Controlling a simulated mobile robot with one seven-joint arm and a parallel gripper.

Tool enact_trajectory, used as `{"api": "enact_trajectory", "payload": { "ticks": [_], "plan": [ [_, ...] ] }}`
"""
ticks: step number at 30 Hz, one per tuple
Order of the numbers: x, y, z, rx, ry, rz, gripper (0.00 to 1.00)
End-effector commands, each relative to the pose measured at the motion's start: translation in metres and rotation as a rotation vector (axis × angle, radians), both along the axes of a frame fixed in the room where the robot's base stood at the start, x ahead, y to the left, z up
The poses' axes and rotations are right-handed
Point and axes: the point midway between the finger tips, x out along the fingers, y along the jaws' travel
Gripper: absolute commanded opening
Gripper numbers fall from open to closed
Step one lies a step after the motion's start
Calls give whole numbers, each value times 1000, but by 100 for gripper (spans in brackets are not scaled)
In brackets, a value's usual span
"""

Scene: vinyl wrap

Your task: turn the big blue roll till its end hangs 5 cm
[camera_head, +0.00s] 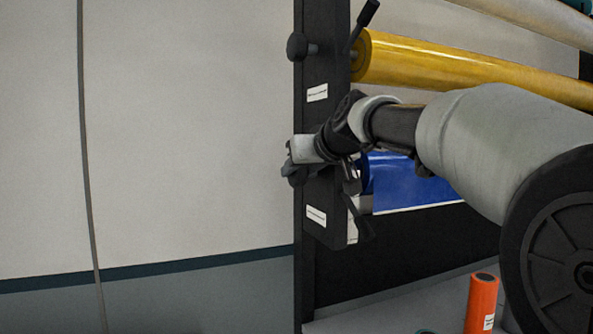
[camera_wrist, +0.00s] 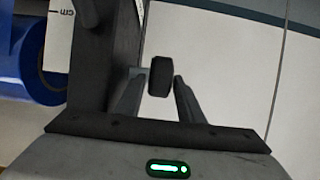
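The blue roll (camera_head: 412,178) sits low on the rack, with a blue sheet hanging from it, partly hidden behind my arm. Its end also shows at the left of the wrist view (camera_wrist: 32,62). A dark knob (camera_wrist: 160,77) stands between the two fingers of my gripper (camera_wrist: 158,82). Small gaps show beside the knob, so the fingers look open around it. In the head view, my gripper (camera_head: 292,165) is at the rack's post, level with the blue roll; its fingers are hard to make out there. A white scale marked "cm" (camera_wrist: 58,45) is beside the roll.
The dark rack post (camera_head: 320,115) carries another knob (camera_head: 298,46) and a dark lever (camera_head: 364,24) by the yellow roll (camera_head: 450,65). An orange roll (camera_head: 481,303) stands below at the right.

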Motion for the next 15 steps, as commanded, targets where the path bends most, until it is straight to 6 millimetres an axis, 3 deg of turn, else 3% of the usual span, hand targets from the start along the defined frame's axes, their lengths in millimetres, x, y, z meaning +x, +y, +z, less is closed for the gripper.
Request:
{"api": "enact_trajectory", "payload": {
  "ticks": [6,11,15],
  "plan": [
    [0,0,0,0,0,0,33],
    [0,0,0,0,0,0,6],
    [0,0,-2,2,-4,0,4]
  ]
}}
